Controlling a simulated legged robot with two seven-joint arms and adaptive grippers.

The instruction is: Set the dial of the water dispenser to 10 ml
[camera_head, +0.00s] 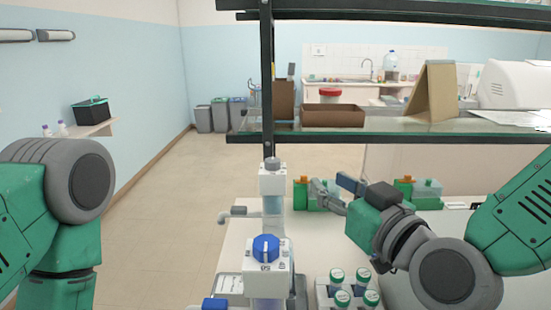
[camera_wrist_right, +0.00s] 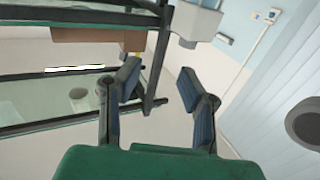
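The dispenser (camera_head: 272,282) stands at the near edge of the bench in the head view, with a blue dial (camera_head: 266,248) on its white top. The dial carries a pale pointer line toward the far side; its scale is too small to read. A second white-topped dispenser unit (camera_head: 272,181) with a grey spout stands behind it. My right gripper (camera_head: 336,190) is open and empty, beyond and to the right of the dial, clear of it. In the right wrist view its two fingers (camera_wrist_right: 158,78) are spread with nothing between them. My left arm shows at the left; its gripper is out of frame.
Several green-capped bottles (camera_head: 353,288) stand in a rack right of the dispenser. Green and orange-capped containers (camera_head: 303,192) stand farther back. A glass shelf (camera_head: 400,126) on a dark post (camera_head: 267,80) crosses above the bench. Open floor lies to the left.

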